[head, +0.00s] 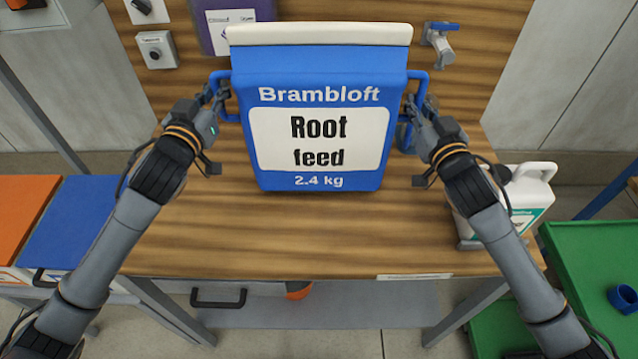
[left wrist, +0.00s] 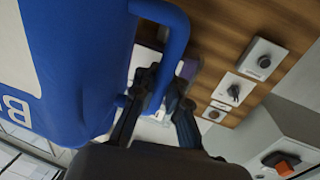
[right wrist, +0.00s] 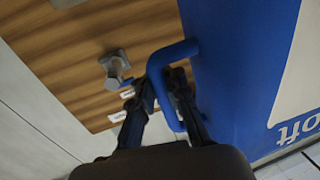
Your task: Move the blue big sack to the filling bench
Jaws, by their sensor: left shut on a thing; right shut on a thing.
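The blue big sack (head: 320,175), labelled Brambloft Root feed 2.4 kg, is upright with a white top band, over the wooden filling bench (head: 300,235). I cannot tell whether its base touches the bench top. My left gripper (head: 219,97) is shut on the sack's left loop handle; the handle also shows in the left wrist view (left wrist: 172,50). My right gripper (head: 417,103) is shut on the right loop handle, which also shows in the right wrist view (right wrist: 165,62). The sack's back is hidden.
A white jug (head: 530,195) is at the bench's right edge. A valve (head: 440,38) and a switch box (head: 156,49) are on the back panel. The bench front is clear.

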